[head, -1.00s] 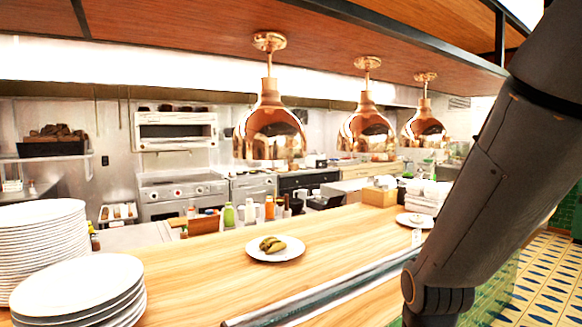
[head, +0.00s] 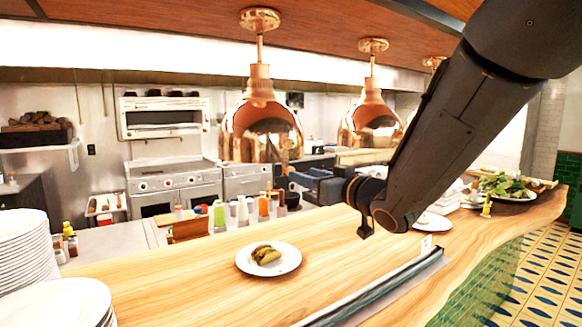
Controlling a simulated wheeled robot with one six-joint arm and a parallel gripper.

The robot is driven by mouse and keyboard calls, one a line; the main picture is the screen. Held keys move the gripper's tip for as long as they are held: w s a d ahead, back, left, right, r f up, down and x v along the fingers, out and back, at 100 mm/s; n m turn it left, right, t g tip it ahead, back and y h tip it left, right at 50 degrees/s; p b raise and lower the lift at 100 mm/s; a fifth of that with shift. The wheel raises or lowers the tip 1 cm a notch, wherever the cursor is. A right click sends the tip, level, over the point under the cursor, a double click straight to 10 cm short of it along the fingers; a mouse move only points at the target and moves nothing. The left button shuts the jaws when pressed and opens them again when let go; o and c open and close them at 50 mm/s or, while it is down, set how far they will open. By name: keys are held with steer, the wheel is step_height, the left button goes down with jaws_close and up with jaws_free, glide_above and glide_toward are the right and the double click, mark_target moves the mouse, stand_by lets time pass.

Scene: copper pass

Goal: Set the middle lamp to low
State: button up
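Three copper heat lamps hang in a row over the wooden counter. The middle lamp (head: 369,118) hangs from the ceiling on a short stem, with the left lamp (head: 260,125) nearer me. The right lamp (head: 434,62) is mostly hidden behind my arm. My arm reaches in from the upper right and passes beside the middle lamp's right side. No switch or setting is readable on the middle lamp.
The wooden counter (head: 205,278) carries a plate of food (head: 268,259), stacked plates (head: 22,250) at left and a salad platter (head: 508,189) at right. Bottles (head: 243,211) stand behind it. A metal-edged rail (head: 385,284) runs along the front.

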steer(key=shift+p+x, duration=1.4)
steer(key=shift+x, duration=2.35)
steer(key=shift+c, duration=0.4)
jaws_close()
